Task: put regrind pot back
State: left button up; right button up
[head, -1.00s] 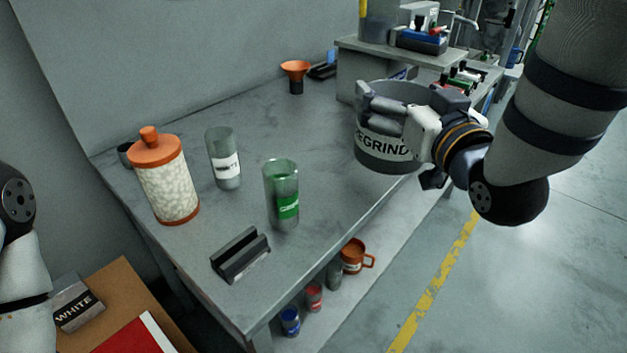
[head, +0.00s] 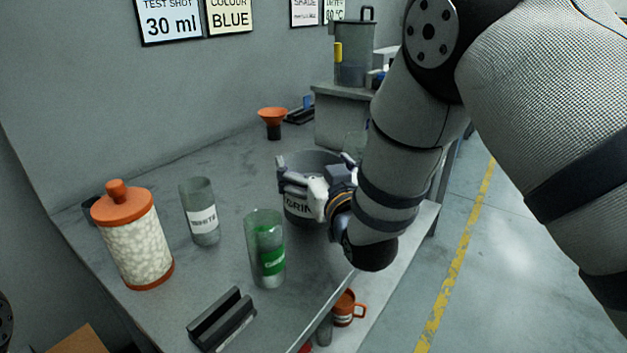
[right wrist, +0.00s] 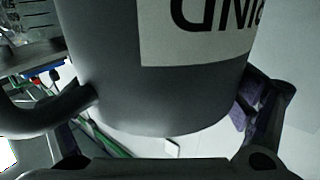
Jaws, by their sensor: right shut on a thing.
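The regrind pot (head: 299,207) is a dark grey round pot with a white label, partly readable as "GRIN" in the head view. My right gripper (head: 318,178) is shut on it, over the bench near its front edge. I cannot tell whether the pot's base touches the bench top. In the right wrist view the pot (right wrist: 110,60) fills the middle with its label upside down, and a curved dark handle shows at the left. My right arm hides the pot's right side in the head view. My left gripper is out of view.
On the bench (head: 160,320) stand a green-labelled glass (head: 265,240), a white-labelled glass (head: 200,215), a jar of pellets (head: 140,245), an orange funnel (head: 273,120) and a black slotted block (head: 220,322). An orange mug (head: 345,309) sits on the lower shelf.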

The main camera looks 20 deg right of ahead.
notch_tip(320, 180, down, 3)
jog(key=shift+f, duration=0.1)
jog(key=shift+r, duration=0.25)
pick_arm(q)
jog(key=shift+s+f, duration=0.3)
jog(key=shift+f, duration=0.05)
pick_arm(e)
jog(key=shift+f, duration=0.15)
jog(key=o, duration=1.6)
jog(key=shift+f, duration=0.1)
jog(key=shift+r, duration=0.25)
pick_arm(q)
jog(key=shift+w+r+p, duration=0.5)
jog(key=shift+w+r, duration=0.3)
pick_arm(e)
jog(key=s, duration=1.2)
jog(key=shift+d, duration=0.25)
